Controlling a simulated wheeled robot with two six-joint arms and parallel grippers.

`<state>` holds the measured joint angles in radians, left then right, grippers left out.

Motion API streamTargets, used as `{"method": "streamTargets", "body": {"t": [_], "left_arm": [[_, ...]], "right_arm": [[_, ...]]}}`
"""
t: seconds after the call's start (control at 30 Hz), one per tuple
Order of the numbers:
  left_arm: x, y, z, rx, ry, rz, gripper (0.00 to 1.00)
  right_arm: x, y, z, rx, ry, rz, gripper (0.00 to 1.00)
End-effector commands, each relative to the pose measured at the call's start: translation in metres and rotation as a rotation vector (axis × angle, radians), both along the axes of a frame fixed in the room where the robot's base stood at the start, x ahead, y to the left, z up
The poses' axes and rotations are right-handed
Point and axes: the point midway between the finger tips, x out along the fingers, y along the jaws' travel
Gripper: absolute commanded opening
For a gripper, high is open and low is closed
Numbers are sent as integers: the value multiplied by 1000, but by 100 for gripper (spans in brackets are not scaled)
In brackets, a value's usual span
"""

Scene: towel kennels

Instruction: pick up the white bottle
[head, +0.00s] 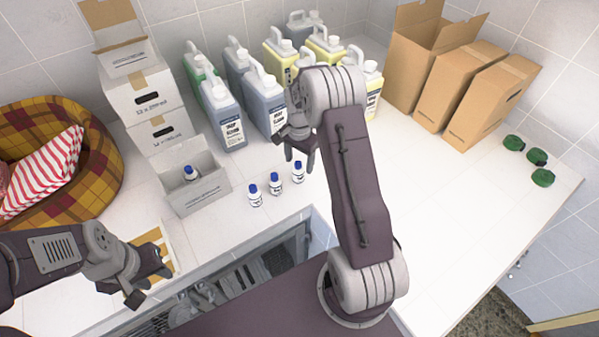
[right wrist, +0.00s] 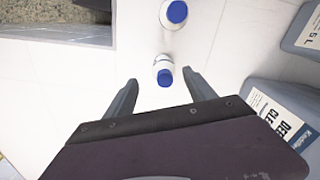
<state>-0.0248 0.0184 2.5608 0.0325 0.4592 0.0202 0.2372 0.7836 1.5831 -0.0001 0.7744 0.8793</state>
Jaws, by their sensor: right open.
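Three small white bottles with blue caps stand in a slanting row on the white counter: a left one (head: 255,200), a middle one (head: 274,188) and a right one (head: 298,176). Another blue-capped bottle (head: 190,174) stands inside a grey open box (head: 203,198). My right gripper (head: 299,152) is open above and just behind the right bottle. In the right wrist view, one bottle (right wrist: 163,65) lies between and slightly beyond the open fingers (right wrist: 160,85), with a second bottle (right wrist: 174,14) farther out. My left gripper (head: 151,283) is open and empty at lower left.
Large jugs (head: 222,112) crowd the back of the counter. Cardboard boxes (head: 490,105) stand at right and white cartons (head: 145,95) at left. Several green round items (head: 537,157) lie at far right.

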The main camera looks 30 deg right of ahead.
Motion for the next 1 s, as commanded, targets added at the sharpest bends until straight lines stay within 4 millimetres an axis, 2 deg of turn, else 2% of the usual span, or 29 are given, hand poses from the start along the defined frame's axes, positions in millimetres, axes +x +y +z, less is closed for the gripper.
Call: {"method": "streamTargets", "body": {"t": [0.17,0.3,0.53,0.57,0.7,0.77,0.8,1.0], "left_arm": [[0,0,26,0,-1,0,36],[0,0,30,0,-1,0,36],[0,0,28,0,0,0,36],[0,0,28,0,0,0,36],[0,0,28,0,0,0,36],[0,0,28,0,-1,0,36],[0,0,28,0,-1,0,36],[0,0,28,0,-1,0,36]], "right_arm": [[-4,0,-22,2,9,1,64],[-3,0,-46,0,4,1,64],[-2,0,-52,0,0,1,64],[-2,0,-52,0,0,1,61],[-2,0,-52,0,0,1,22],[-2,0,-52,0,0,1,5],[-2,0,-52,0,0,1,0],[-2,0,-52,0,0,1,0]]}}
